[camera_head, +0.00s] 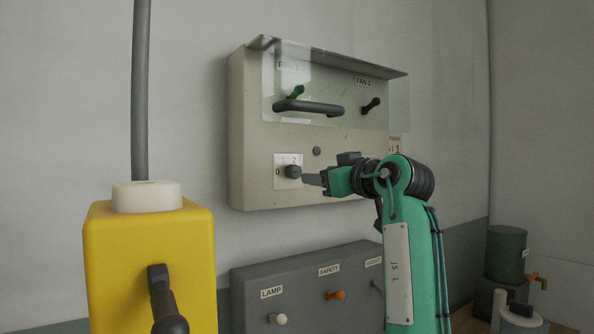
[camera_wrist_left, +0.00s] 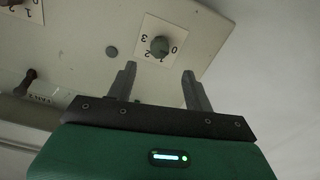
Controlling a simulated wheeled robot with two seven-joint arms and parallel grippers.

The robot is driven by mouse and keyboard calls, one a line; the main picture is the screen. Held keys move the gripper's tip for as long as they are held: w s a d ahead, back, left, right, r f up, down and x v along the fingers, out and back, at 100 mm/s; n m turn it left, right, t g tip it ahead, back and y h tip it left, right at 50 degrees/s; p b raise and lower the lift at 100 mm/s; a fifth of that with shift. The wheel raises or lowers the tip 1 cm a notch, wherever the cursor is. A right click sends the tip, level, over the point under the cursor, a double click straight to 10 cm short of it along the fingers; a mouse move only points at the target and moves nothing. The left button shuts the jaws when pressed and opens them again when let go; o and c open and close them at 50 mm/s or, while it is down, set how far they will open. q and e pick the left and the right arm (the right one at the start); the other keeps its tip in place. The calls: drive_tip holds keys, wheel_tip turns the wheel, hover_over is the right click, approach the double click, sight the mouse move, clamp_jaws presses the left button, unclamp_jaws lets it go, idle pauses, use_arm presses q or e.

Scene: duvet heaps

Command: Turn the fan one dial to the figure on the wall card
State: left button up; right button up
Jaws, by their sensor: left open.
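My left gripper (camera_head: 314,180) is open and empty, just right of the dial in the head view. In the left wrist view, the dial lies just beyond and between the fingertips (camera_wrist_left: 160,71), apart from them. My right gripper is out of view.
A clear cover (camera_head: 340,90) with a dark handle (camera_head: 308,107) hangs over the fan levers above. A second dial (camera_wrist_left: 10,3) shows in the wrist view. Below are a grey switch box (camera_head: 300,300) and a yellow box (camera_head: 150,250). A green canister (camera_head: 506,252) stands right.

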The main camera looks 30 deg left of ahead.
sight(297, 173)
use_arm(q)
drive_tip(key=p+x, duration=0.3)
drive_tip(key=x, duration=0.6)
drive_tip(key=shift+w+a+r, duration=0.1)
drive_tip(key=shift+w+a, duration=0.2)
drive_tip(key=shift+a, duration=0.25)
drive_tip(key=c, duration=1)
drive_tip(key=shift+o, duration=0.2)
